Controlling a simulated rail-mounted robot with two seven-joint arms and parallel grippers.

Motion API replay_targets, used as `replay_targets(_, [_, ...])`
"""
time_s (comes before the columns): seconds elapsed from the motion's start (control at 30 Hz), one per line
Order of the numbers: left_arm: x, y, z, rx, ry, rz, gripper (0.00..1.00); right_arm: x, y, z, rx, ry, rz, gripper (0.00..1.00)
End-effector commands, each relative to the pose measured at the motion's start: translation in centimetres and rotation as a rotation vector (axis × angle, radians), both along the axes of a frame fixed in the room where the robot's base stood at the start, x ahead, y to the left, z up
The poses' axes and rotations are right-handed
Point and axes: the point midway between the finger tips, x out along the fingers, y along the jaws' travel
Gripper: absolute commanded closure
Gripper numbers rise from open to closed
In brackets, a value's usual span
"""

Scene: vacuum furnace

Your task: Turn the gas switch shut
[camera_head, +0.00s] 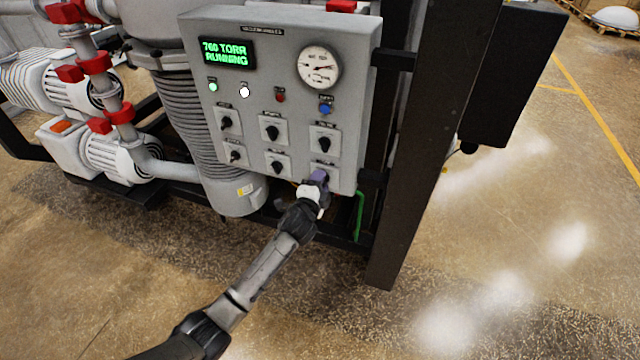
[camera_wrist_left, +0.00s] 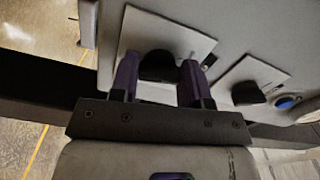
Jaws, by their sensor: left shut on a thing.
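My right gripper is not in view.
The display (camera_head: 227,53) reads 760 TORR RUNNING. Another switch (camera_head: 322,140) sits just above the held one, with a blue button (camera_head: 325,108) higher up. A dark frame post (camera_head: 420,140) stands close right of the panel. Open floor lies beyond it.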

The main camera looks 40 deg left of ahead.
Motion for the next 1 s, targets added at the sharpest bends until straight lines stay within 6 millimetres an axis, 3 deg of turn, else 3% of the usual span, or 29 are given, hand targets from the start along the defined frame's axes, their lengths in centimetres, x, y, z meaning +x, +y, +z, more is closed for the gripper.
replay_targets(0.43, [0.02, -0.05, -0.07, -0.26, -0.09, 0.0, 0.81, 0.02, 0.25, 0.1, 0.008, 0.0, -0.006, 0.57])
replay_targets(1.0, [0.02, -0.04, -0.1, -0.33, -0.115, 0.0, 0.81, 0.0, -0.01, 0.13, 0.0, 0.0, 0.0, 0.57])
